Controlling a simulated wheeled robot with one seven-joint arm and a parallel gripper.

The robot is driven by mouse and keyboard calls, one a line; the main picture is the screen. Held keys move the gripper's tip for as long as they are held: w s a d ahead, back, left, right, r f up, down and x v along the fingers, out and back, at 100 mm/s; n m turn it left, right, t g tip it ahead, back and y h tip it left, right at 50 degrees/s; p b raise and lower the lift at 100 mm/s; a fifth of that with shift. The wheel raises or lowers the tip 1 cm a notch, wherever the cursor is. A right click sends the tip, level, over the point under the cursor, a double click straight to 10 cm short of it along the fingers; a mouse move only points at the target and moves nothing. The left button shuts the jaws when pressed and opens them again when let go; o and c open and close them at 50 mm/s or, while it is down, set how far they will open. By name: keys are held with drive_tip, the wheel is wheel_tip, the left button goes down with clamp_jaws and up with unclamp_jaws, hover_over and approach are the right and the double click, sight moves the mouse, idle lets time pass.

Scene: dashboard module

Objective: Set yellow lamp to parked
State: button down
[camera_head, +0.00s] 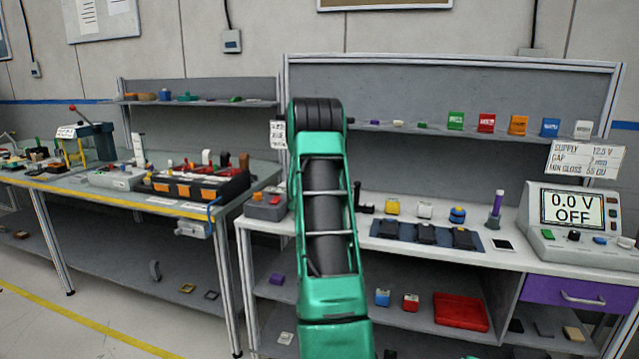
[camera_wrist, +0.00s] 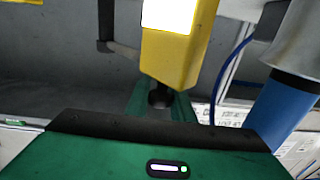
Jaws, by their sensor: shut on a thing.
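In the wrist view a yellow lamp (camera_wrist: 178,62) with a bright white face fills the upper middle, cut off by the top edge. My gripper (camera_wrist: 161,102) shows its green fingers just below the lamp, on both sides of a dark round part under the yellow body. The gripper is shut on this part, which appears to belong to the lamp. In the head view my green arm reaches over the right bench and hides my gripper and the lamp.
In the wrist view a blue cylinder (camera_wrist: 285,108) with a grey upper part stands close right, and a blue cable (camera_wrist: 228,72) runs beside the lamp. In the head view a dark tray (camera_head: 425,236) and a supply unit (camera_head: 570,225) occupy the bench right of my arm.

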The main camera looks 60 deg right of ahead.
drive_tip(key=shift+w+a+f, duration=0.15)
drive_tip(key=shift+w+a, duration=0.05)
drive_tip(key=shift+w, duration=0.25)
drive_tip(key=c, duration=1.6)
unclamp_jaws()
drive_tip(key=shift+s+d, duration=0.1)
drive_tip(key=shift+s, duration=0.05)
drive_tip(key=v, duration=1.1)
drive_tip(key=shift+c, duration=0.2)
